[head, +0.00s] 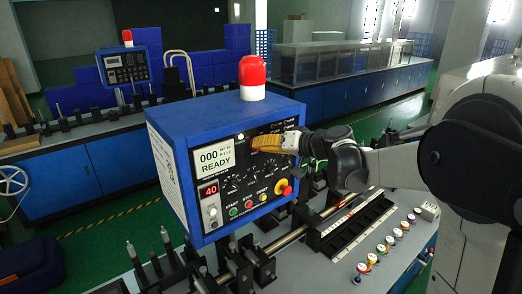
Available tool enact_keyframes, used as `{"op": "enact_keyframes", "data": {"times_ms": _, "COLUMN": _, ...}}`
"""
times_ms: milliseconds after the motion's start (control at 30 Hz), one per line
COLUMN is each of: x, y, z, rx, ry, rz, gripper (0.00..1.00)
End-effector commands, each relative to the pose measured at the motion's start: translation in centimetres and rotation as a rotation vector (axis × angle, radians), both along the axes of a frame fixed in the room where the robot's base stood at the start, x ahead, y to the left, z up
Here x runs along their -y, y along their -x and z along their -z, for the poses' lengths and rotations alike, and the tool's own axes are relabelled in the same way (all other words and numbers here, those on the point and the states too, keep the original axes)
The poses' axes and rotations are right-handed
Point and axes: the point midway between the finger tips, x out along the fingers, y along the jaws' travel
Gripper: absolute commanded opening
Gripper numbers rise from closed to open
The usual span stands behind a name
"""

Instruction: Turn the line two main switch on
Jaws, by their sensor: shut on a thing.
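A blue control box (168,170) stands near the middle of the head view, with a dark front panel of displays, buttons and knobs. Its white display (214,158) reads 000 and READY, and a red display (209,192) reads 40. My gripper (256,145), with yellow-orange fingers, reaches in from the right to the upper middle of the panel. It is shut at the panel face, on a small control that its fingers mostly hide. I cannot read that control's label or see its position. A red-and-white beacon (252,76) sits on top.
A red and yellow emergency stop (284,187) sits just below my gripper. Several coloured spools (381,249) and a dark rail (350,226) lie on the bench to the right. A second blue control box (125,67) stands on the machine behind.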

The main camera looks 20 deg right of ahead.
Motion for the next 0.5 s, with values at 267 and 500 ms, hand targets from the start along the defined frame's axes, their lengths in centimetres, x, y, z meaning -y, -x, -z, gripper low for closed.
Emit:
{"op": "enact_keyframes", "data": {"times_ms": 267, "x": 0.01, "y": -0.02, "z": 0.20, "rx": -0.051, "ry": -0.122, "rz": -0.001, "gripper": 0.00}}
{"op": "enact_keyframes", "data": {"times_ms": 500, "x": -0.01, "y": 0.00, "z": 0.12, "rx": -0.069, "ry": -0.164, "rz": -0.001, "gripper": 0.00}}
